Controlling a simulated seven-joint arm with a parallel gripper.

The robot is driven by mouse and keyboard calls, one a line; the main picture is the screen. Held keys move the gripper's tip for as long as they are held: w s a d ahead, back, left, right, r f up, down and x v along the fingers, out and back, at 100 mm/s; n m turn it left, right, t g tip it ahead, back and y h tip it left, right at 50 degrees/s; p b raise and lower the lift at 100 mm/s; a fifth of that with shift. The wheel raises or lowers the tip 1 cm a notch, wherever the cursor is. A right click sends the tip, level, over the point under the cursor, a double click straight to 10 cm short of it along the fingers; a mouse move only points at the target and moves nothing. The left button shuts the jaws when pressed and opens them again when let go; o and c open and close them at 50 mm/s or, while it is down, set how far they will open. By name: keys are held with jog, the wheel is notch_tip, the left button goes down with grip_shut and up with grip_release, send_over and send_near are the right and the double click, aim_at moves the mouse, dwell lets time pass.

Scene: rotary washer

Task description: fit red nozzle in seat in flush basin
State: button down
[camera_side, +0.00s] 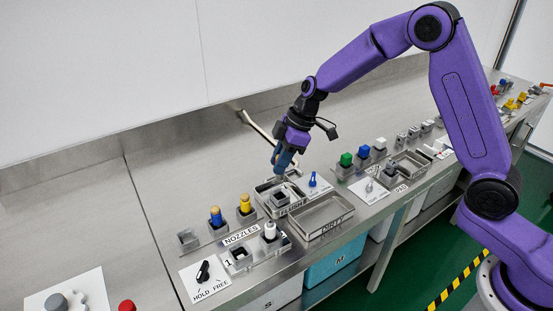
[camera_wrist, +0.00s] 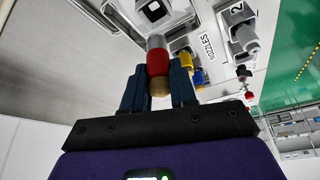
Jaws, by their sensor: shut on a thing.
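My gripper (camera_side: 277,170) is above the flush basin (camera_side: 262,203), its blue fingers pointing down. In the wrist view my gripper (camera_wrist: 158,85) is shut on the red nozzle (camera_wrist: 158,62), which has a grey tip and a tan end. The tip points away from my wrist, toward a square grey seat with a dark hole (camera_wrist: 153,10). The seat (camera_side: 281,199) stands inside the basin in the side view. The nozzle looks apart from the seat. In the side view the fingers mostly hide the nozzle.
Blue (camera_side: 215,216) and yellow (camera_side: 245,204) nozzles stand in the NOZZLES rack, beside an empty holder (camera_side: 188,238). A white nozzle (camera_side: 269,230) stands in the numbered station in front. The DIRTY tray (camera_side: 335,220) is empty. A blue knob (camera_side: 312,178) is right of the basin.

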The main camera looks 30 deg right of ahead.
aim_at(282, 178)
jog(key=shift+f, duration=3.25)
jog(key=shift+f, duration=0.55)
jog(key=c, duration=0.8)
grip_release()
jog(key=v, duration=1.7)
jog(key=s+a+g+h, duration=0.2)
jog(key=s, duration=1.4)
jog(key=shift+m+h, duration=0.4)
jog(key=shift+h, duration=0.5)
jog(key=s+d, duration=0.2)
jog(key=s, duration=0.4)
jog(key=s+d, duration=0.2)
jog(key=s, duration=0.4)
jog(key=s+d+f, duration=0.1)
jog(key=s+d, duration=0.2)
jog(key=s, duration=0.3)
jog(key=shift+s, duration=0.3)
